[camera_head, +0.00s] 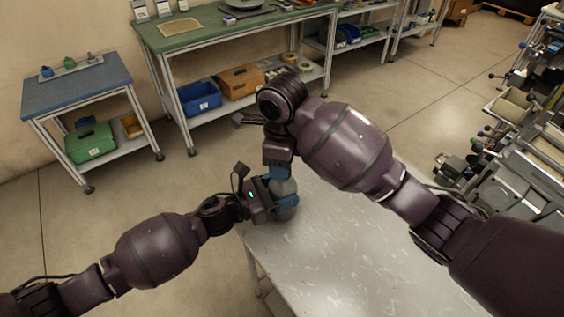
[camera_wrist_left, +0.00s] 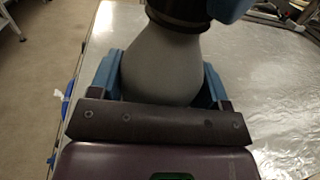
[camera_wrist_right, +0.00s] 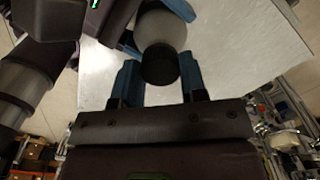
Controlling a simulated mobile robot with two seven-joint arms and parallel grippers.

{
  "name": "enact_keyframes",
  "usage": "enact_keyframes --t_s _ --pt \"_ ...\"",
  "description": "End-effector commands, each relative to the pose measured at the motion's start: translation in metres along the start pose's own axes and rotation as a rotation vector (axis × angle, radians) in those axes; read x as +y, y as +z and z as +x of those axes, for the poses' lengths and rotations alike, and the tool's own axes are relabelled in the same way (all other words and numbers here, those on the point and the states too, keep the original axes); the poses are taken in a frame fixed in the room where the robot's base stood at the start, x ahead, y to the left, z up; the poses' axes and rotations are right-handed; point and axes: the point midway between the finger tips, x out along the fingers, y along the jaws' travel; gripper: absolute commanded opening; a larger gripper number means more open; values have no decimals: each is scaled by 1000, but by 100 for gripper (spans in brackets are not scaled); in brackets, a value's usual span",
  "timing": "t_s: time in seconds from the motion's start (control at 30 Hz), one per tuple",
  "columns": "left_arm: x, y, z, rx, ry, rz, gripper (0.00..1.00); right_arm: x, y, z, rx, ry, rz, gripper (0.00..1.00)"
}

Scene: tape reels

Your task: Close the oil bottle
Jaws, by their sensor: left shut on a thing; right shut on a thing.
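The grey oil bottle (camera_head: 287,187) stands upright near the far left corner of the table (camera_head: 330,262). My left gripper (camera_head: 289,206) is shut on the bottle's body; its blue fingers flank the grey body (camera_wrist_left: 160,68) in the left wrist view. A dark round cap (camera_wrist_right: 160,66) is at the top of the bottle, between the blue fingers of my right gripper (camera_wrist_right: 161,76). My right gripper comes from above and is shut on the cap. The dark cap (camera_wrist_left: 182,22) meets the neck in the left wrist view; I cannot tell how tightly it sits.
The table is otherwise clear. A green-topped bench (camera_head: 225,32) and a blue-topped small bench (camera_head: 78,86) stand behind, with bins on their shelves. Machinery (camera_head: 515,140) fills the right side. My right arm crosses over the table.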

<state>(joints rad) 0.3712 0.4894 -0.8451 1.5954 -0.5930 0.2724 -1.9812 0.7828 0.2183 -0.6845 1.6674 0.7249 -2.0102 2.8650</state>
Motion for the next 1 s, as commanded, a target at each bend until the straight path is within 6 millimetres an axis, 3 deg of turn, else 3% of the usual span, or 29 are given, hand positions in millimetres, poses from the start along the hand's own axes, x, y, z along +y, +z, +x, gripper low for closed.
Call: enact_keyframes --t_s 0.1,0.13,0.3,0.57,1.0 --pt "1 -1 -1 3 2 0 4 0 0 0 -1 0 -2 17" --pt "1 -1 -1 3 2 1 4 0 0 0 -1 0 -3 42" --pt "1 -1 0 2 2 1 4 0 0 0 -1 0 -3 64" --pt "1 -1 0 2 2 1 4 0 0 -2 -1 -1 -4 64" --pt "0 -1 0 2 1 1 4 0 0 -43 0 -1 -5 64"
